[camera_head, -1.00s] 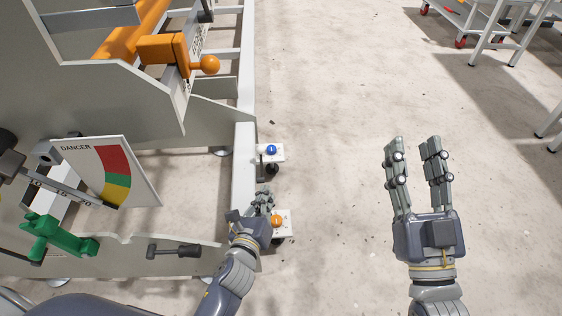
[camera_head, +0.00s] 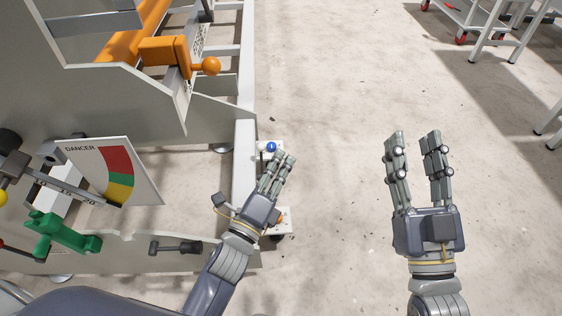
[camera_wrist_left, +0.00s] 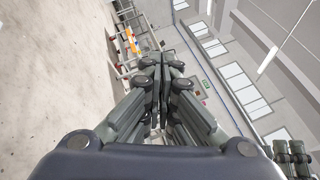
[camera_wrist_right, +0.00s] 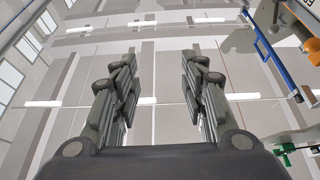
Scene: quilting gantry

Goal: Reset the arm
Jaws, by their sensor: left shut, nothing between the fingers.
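My left gripper (camera_head: 285,158) is in the head view beside the machine's lower rail. Its fingers point up and to the right, just below the blue button (camera_head: 271,147) on its white plate. In the left wrist view its fingers (camera_wrist_left: 165,62) are shut together with nothing between them. The left hand partly covers the orange button (camera_head: 279,217) and its plate. My right gripper (camera_head: 415,138) is over bare floor to the right, fingers apart and empty. In the right wrist view its fingers (camera_wrist_right: 158,55) are also wide apart.
The grey machine frame (camera_head: 150,100) fills the left side. It carries an orange knob (camera_head: 211,66), a danger gauge (camera_head: 117,172), a green clamp (camera_head: 62,233) and a black handle (camera_head: 176,247). A trolley (camera_head: 482,25) stands at the upper right. The floor between is clear.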

